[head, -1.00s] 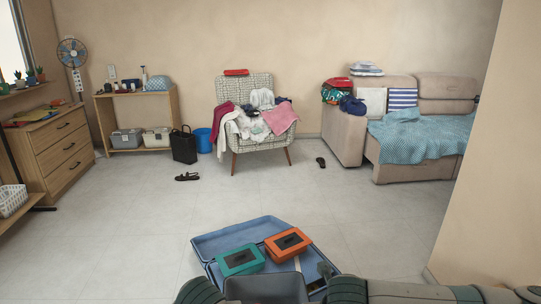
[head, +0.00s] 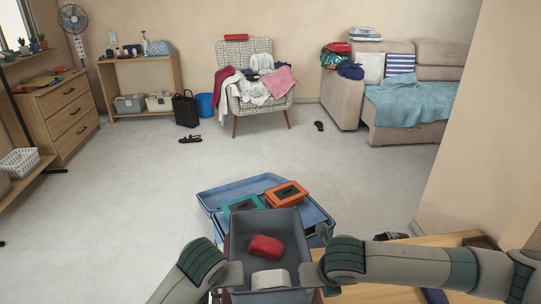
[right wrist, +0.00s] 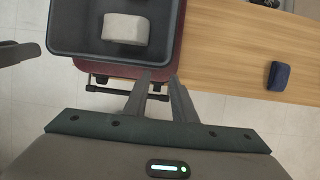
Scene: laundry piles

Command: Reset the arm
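A grey bin (head: 291,225) stands low in front of me in the head view. It holds a red item (head: 265,248) and a pale grey block (head: 270,278); the block also shows in the right wrist view (right wrist: 125,28). My left gripper (head: 231,275) is at the bin's near left side; its finger gap is not clear. My right gripper (head: 312,274) is at the near right side. In the right wrist view its fingers (right wrist: 157,82) are apart, with nothing visible between them, close to the bin's rim. I cannot tell whether either gripper touches the bin.
A blue suitcase (head: 211,199) lies open beyond the bin, with green (head: 242,205) and orange (head: 287,194) boxes. A wooden table (right wrist: 235,50) with a dark blue item (right wrist: 279,76) is at right. A wall corner (head: 480,160) stands beyond my right arm. The middle floor is clear.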

